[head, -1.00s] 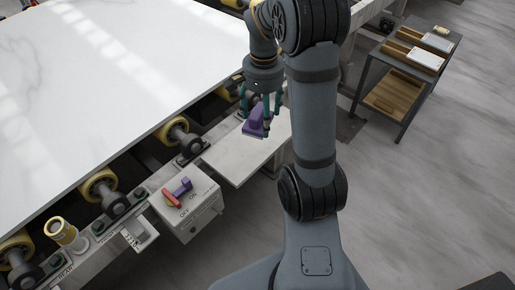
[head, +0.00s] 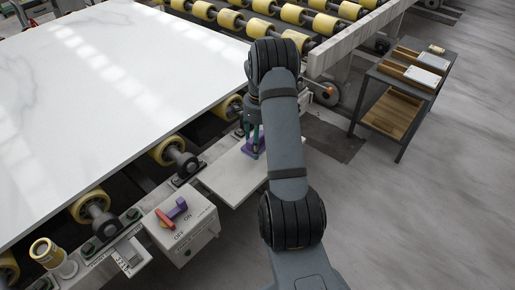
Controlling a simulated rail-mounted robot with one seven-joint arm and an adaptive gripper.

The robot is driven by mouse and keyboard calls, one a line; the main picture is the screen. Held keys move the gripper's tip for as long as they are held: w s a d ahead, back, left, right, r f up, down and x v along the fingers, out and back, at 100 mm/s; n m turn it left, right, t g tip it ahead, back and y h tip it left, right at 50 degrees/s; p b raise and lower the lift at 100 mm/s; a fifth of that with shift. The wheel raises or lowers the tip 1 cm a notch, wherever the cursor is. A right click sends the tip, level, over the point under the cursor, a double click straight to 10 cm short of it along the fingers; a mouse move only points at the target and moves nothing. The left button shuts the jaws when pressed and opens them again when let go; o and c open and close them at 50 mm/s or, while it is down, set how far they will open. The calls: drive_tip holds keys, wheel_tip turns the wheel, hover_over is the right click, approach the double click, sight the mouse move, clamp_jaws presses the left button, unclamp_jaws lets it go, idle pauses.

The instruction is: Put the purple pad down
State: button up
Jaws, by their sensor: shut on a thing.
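The purple pad (head: 248,147) is at the far part of a light grey shelf plate (head: 229,185) beside the conveyor. My gripper (head: 252,148) is shut on the pad, with its teal fingers pointing down around it. My arm hides part of the gripper and the right side of the pad. The pad looks close to the plate, but I cannot tell whether it touches it.
A large white slab (head: 110,75) lies on yellow rollers (head: 167,151) at the left. A switch box (head: 182,228) with a red and purple handle stands in front of the plate. A cart (head: 398,100) with wooden trays stands at the right.

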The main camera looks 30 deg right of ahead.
drive_tip(key=shift+w+a+f, duration=0.1)
drive_tip(key=shift+w+f, duration=0.3)
drive_tip(key=shift+w, duration=0.05)
drive_tip(key=shift+f, duration=1.85)
drive_tip(key=shift+f, duration=0.2)
drive_tip(key=o, duration=1)
drive_tip(key=shift+r, duration=0.15)
wheel_tip(320, 180, up, 12)
drive_tip(key=shift+r+p, duration=0.1)
drive_tip(key=shift+p, duration=0.3)
